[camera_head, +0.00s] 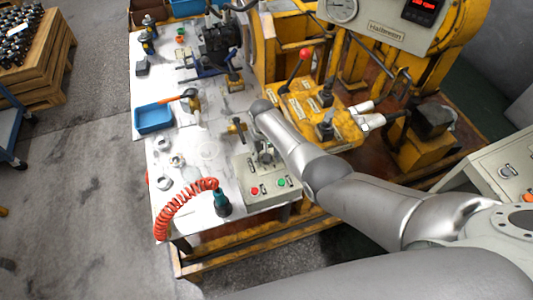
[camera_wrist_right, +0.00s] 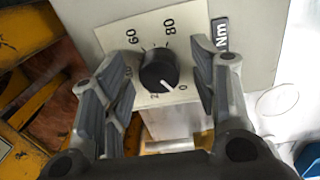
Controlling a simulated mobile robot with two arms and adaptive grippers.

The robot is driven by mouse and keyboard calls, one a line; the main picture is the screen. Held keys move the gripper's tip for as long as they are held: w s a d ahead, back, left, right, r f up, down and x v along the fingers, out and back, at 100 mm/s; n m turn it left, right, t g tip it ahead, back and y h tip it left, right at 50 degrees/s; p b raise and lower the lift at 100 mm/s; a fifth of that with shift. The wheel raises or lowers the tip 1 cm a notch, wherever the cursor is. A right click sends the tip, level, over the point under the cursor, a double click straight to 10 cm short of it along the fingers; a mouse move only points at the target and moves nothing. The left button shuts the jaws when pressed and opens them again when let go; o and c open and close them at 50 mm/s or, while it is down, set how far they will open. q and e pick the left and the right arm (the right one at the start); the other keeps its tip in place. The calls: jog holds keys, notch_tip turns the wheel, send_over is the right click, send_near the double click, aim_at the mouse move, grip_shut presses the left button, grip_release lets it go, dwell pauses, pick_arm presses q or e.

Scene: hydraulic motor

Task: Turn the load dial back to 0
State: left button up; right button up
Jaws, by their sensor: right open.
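The load dial (camera_wrist_right: 158,70) is a round black knob on a pale scale plate in the right wrist view. Its white mark points down and slightly right, between a partly covered number starting with 2 and the 0. The numbers 60 and 80 show above it. My right gripper (camera_wrist_right: 160,76) is open, its fingers on either side of the knob with gaps to it. In the head view my right gripper (camera_head: 264,156) is over the grey control box (camera_head: 264,192), and the dial is hidden there. My left gripper is not in view.
The box carries a red button (camera_head: 254,190) and a green button (camera_head: 282,183). A red coiled hose (camera_head: 180,200) and a blue tray (camera_head: 153,118) are on the white table to the left. Yellow machinery with a red-knobbed lever (camera_head: 305,54) stands to the right.

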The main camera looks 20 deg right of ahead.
jog(key=shift+r, duration=0.1)
notch_tip(320, 180, up, 12)
jog(key=shift+a, duration=0.3)
dwell(0.7)
